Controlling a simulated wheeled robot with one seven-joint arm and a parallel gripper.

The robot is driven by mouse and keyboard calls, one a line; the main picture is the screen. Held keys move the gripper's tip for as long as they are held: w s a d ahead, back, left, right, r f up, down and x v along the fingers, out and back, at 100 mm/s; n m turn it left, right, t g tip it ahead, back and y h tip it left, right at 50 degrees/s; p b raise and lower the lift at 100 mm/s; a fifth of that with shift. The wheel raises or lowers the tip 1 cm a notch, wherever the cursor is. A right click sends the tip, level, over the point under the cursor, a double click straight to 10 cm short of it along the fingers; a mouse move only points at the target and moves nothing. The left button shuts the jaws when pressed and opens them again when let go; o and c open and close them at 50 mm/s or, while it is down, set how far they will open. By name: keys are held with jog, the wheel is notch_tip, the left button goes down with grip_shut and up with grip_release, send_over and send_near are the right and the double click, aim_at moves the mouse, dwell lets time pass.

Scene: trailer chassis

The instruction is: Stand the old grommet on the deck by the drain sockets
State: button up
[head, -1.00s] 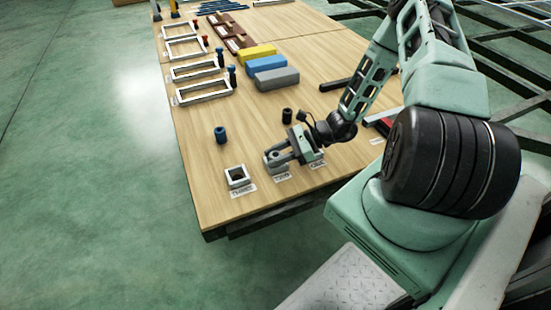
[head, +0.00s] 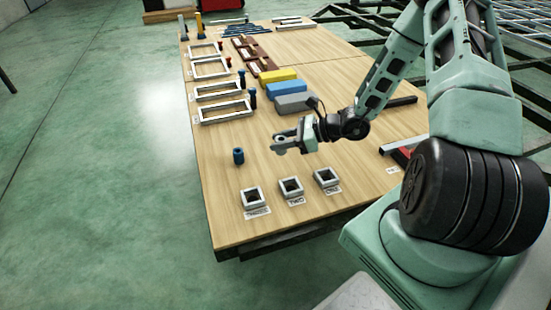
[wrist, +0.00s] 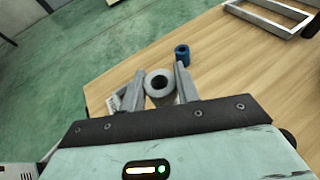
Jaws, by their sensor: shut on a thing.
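My gripper (head: 284,142) is shut on a grey grommet (wrist: 158,83), a round ring with a dark hole, held between the fingers in the wrist view. In the head view it is above the wooden deck, behind the sockets. Three square pale drain sockets stand in a row near the front edge: THREE (head: 252,198), TWO (head: 290,187) and ONE (head: 326,177). Their openings look dark and empty. A blue grommet (head: 238,156) stands on the deck left of my gripper; it also shows in the wrist view (wrist: 182,52).
Grey, blue and yellow blocks (head: 284,88) lie behind my gripper. Pale rectangular frames (head: 222,112) line the left edge. A black bar and red part (head: 400,155) lie to the right. Deck is bare around the blue grommet and between it and the sockets.

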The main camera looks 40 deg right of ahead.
jog(key=w+d+m+t+h+b, duration=0.35)
jog(key=w+m+h, duration=0.25)
jog(key=w, duration=0.4)
notch_tip(320, 180, down, 10)
jog(key=b, duration=0.3)
jog(key=shift+s+d+b, duration=0.1)
jog(key=shift+b, duration=0.3)
jog(key=shift+f, duration=0.15)
jog(key=o, duration=1)
jog(key=shift+c, duration=0.2)
